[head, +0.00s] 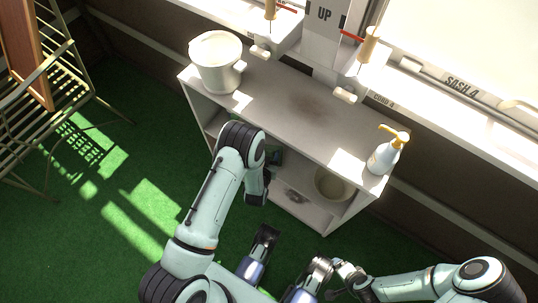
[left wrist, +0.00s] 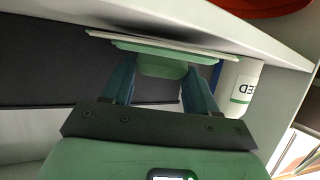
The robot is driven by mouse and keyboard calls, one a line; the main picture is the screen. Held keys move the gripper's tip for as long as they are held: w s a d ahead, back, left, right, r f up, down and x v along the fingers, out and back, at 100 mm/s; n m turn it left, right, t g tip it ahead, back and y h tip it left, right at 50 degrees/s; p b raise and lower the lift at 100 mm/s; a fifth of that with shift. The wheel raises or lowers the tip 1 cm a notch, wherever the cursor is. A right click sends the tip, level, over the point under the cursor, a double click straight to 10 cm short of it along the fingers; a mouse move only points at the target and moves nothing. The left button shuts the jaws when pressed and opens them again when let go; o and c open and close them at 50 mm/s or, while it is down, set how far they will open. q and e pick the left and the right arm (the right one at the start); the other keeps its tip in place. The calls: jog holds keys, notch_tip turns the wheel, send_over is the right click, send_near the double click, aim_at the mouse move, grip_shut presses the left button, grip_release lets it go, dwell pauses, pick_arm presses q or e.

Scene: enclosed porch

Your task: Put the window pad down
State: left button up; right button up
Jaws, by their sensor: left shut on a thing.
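The window pad (left wrist: 162,66) is a flat white plate with a green backing and grip, seen nearly edge-on in the left wrist view. My left gripper (left wrist: 165,82) is shut on its green part, one blue finger on each side. The pad lies close along a pale shelf board (left wrist: 230,35); I cannot tell whether it touches. In the head view my left arm bends down at the front of the grey shelf unit (head: 300,107), and my left gripper (head: 274,157) is mostly hidden at the upper opening. My right gripper (head: 345,272) is low in the head view, its fingers unclear.
A white bucket (head: 215,62) and a spray bottle (head: 385,153) stand on the unit's top, with clear room between. A pale bowl-like container (head: 332,184) sits in the unit. A white labelled bottle (left wrist: 238,87) is beside the pad. A slatted chair (head: 50,95) stands left.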

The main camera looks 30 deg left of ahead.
pick_arm(q)
jog(key=shift+f, duration=0.35)
pick_arm(e)
jog(key=shift+s+f, duration=0.2)
jog(key=shift+f, duration=0.05)
pick_arm(q)
jog(key=shift+f, duration=0.15)
jog(key=o, duration=1.3)
pick_arm(e)
jog(key=shift+s+f, duration=0.15)
jog(key=shift+s, duration=0.05)
